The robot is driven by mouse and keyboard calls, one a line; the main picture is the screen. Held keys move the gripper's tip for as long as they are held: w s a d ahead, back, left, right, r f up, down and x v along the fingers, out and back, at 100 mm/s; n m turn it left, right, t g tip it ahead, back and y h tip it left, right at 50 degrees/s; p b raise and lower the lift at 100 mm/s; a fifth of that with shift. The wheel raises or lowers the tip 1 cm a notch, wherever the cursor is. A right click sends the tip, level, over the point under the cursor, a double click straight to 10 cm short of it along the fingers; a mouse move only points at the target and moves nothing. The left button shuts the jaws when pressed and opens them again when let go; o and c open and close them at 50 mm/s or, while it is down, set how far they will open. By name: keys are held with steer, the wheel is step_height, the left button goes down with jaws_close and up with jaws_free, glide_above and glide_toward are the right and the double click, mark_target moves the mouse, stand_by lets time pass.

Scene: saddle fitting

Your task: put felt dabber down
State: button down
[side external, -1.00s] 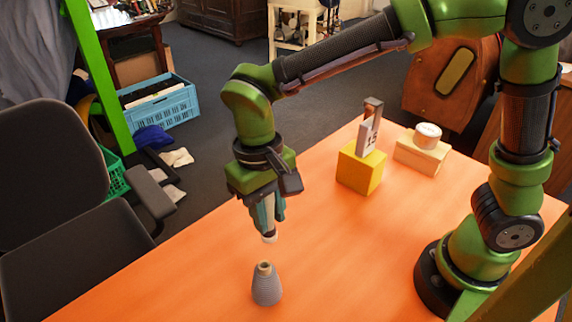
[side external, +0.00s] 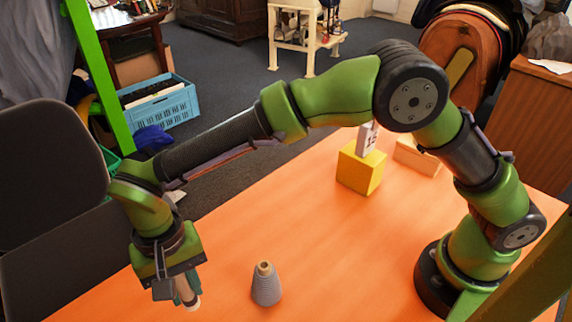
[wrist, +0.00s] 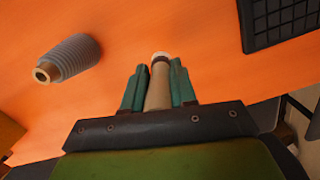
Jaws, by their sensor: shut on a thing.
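The felt dabber, a pale tan handle with a whitish tip, is between the fingers of my gripper. It shows clearly in the wrist view (wrist: 159,88), and its pale tip shows below the fingers in the side view (side external: 193,303). My gripper (wrist: 158,84) has teal fingers and is shut on the dabber from both sides. In the side view my gripper (side external: 186,290) is low over the front left of the orange table (side external: 240,235). I cannot tell whether the dabber's tip touches the table.
A grey ribbed cone with a tan neck (side external: 266,285) stands upright to the right of my gripper; it also shows in the wrist view (wrist: 68,58). A yellow block (side external: 360,170) with a card marked 15 (side external: 367,139) stands farther back. A dark grid-patterned object (wrist: 280,22) shows at upper right.

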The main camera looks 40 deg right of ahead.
mark_target(188, 296)
steer(key=shift+f, duration=1.8)
steer(key=shift+f, duration=0.2)
steer(key=c, duration=0.9)
jaws_free()
steer(key=shift+r, duration=0.15)
